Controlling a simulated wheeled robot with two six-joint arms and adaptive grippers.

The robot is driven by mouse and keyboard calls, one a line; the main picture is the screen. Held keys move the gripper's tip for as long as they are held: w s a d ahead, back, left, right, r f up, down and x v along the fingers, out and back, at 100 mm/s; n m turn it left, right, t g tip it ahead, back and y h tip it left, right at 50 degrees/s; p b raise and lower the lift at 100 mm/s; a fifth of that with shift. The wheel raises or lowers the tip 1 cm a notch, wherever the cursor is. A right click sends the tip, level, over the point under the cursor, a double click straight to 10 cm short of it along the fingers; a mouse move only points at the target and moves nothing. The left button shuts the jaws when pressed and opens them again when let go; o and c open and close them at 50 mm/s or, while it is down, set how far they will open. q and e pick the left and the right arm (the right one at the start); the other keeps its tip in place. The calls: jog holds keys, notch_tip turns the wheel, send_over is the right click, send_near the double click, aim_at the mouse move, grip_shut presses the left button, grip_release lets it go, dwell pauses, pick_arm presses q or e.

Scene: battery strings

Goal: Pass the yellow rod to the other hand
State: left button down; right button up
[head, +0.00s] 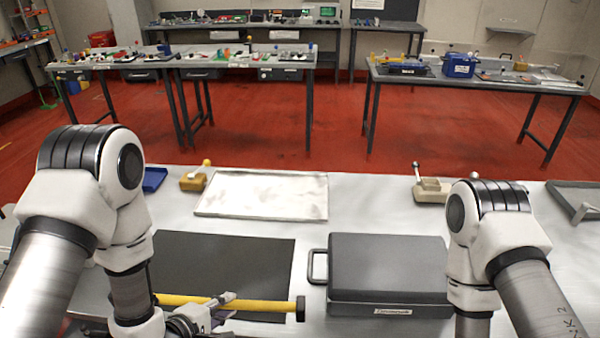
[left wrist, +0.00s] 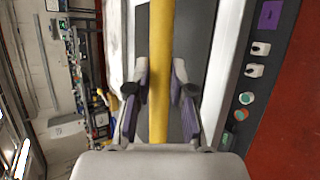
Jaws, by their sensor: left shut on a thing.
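The yellow rod (head: 260,305) lies roughly level across the dark mat at the lower left of the head view, with a black cap at its right end. My left gripper (head: 212,306) is shut on the rod, left of that cap. In the left wrist view the rod (left wrist: 160,75) runs between the two fingers of the left gripper (left wrist: 160,92). My right arm comes in at the right of the head view, but its gripper is out of sight below the picture.
A dark mat (head: 222,255) lies under the rod. A grey case (head: 388,270) with a handle sits right of it. A metal tray (head: 263,195) and small wooden blocks with knobs stand behind. A blue tray (head: 154,179) is at back left. Bare table shows between the tray and case.

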pick_arm(q)
jog(key=a+n+y, duration=0.1)
jog(key=w+a+n+t+y, duration=0.1)
jog(key=n+y, duration=0.1)
jog(key=w+a+r+n+y, duration=0.1)
jog(key=y, duration=0.1)
jog(key=shift+w+n, duration=0.15)
jog(key=shift+n, duration=0.25)
jog(key=shift+a+n+y, duration=0.4)
